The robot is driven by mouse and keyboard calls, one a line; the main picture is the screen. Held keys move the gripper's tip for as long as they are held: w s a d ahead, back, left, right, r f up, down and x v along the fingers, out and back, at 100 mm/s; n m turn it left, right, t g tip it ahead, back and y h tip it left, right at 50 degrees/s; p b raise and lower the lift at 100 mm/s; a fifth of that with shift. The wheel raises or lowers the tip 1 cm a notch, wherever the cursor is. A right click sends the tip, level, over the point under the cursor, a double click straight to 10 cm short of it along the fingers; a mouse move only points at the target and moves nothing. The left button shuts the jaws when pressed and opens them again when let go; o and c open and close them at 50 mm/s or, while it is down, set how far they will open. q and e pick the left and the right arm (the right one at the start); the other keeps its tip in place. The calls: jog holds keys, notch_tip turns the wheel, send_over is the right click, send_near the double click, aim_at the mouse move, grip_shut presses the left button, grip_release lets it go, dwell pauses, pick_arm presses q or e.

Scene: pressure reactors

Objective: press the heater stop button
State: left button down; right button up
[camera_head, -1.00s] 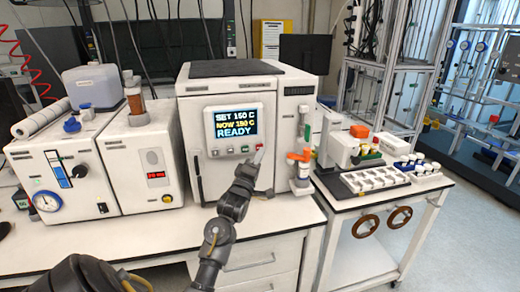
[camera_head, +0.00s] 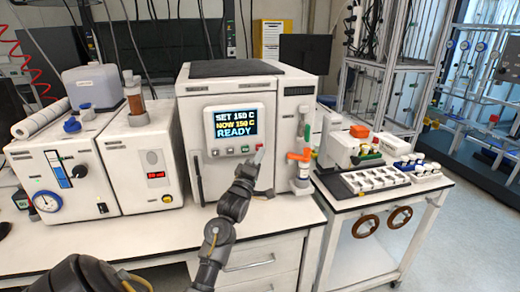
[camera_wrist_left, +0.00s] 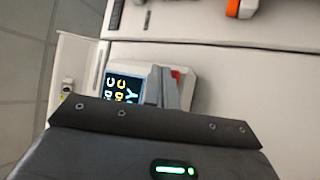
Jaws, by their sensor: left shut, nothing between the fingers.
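The heater (camera_head: 235,125) is a white cabinet on the bench. Its screen (camera_head: 236,123) reads SET 150 C, NOW 150 C, READY. A row of small buttons lies under the screen, with a red button (camera_head: 259,147) at the right end. My left gripper (camera_head: 257,157) is shut and empty, its tips right at the red button and partly covering it. In the left wrist view the shut fingers (camera_wrist_left: 171,88) lie over the panel, and a bit of the red button (camera_wrist_left: 176,74) shows beside the tips. I cannot tell whether they touch. My right gripper is not in view.
Left of the heater stand white instruments with a gauge (camera_head: 47,202) and a red display (camera_head: 156,175). To the right are a stand with orange parts (camera_head: 300,158) and a cart with a vial tray (camera_head: 372,180). The bench front right of my arm is clear.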

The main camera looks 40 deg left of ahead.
pick_arm(q)
jog(key=shift+a, duration=0.1)
dwell(0.6)
jog(key=shift+w+a, duration=0.3)
jog(key=shift+w+a, duration=0.2)
jog(key=shift+a, duration=0.1)
dwell(0.6)
jog(key=shift+s+d+p, duration=0.1)
jog(key=shift+d+p, duration=0.1)
jog(key=shift+p, duration=0.1)
jog(key=shift+s+d+p, duration=0.3)
jog(key=shift+s+d, duration=0.1)
jog(key=shift+d, duration=0.1)
jog(key=s+d+p, duration=0.1)
jog(key=d, duration=0.1)
jog(key=s+d+p, duration=0.1)
jog(key=d, duration=0.1)
jog(key=shift+s, duration=0.4)
